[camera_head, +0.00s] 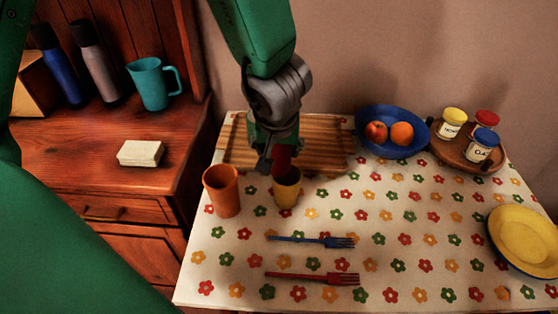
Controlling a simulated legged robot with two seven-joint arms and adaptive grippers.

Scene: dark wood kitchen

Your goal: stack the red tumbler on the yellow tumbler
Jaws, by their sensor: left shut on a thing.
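The yellow tumbler (287,190) stands upright on the flowered tablecloth, in front of the wooden board. My left gripper (278,158) points down right above it and is shut on the red tumbler (285,161). The red tumbler's lower end is at the yellow tumbler's mouth and seems partly inside it; I cannot tell whether it rests there. The gripper fingers hide part of the red tumbler. My right gripper is not in view.
An orange tumbler (222,191) stands close by on the left. A wooden board (330,150) lies behind. A blue fork (312,240) and a red fork (312,278) lie in front. A blue fruit bowl (372,118), a jar tray (449,152) and yellow plate (526,236) are right.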

